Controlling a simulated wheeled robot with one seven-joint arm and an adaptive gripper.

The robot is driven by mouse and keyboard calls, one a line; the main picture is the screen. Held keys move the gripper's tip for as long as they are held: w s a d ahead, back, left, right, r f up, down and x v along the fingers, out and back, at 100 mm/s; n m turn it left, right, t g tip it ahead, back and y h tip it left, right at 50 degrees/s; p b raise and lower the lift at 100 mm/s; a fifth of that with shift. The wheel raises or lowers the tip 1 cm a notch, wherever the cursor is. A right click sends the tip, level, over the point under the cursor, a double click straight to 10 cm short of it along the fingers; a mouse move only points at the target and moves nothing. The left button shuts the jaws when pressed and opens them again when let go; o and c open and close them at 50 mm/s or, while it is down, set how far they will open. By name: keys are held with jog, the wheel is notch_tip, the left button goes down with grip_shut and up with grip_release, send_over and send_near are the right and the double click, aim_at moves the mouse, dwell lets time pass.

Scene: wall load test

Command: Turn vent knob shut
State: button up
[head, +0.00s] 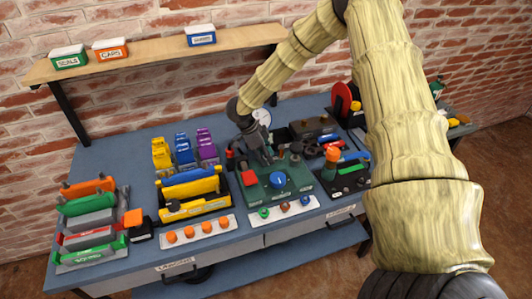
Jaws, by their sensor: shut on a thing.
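A dark green unit (290,191) stands on the bench right of centre.
A yellow toolbox (193,198) and a plate of orange knobs (201,231) are to the left. A black tray (345,183) with an orange-topped item is close on the right. A wooden shelf (160,54) with small boxes hangs behind. My arm crosses the right side.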

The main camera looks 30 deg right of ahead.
jog(key=m+g+y, duration=0.1)
jog(key=m, duration=0.4)
jog(key=shift+w+d, duration=0.1)
jog(key=shift+w, duration=0.05)
jog(key=shift+r+m+g+y, duration=0.1)
jog(key=shift+m+g+y, duration=0.2)
dwell(0.3)
jog(key=o, duration=1)
jog(key=v, duration=1.2)
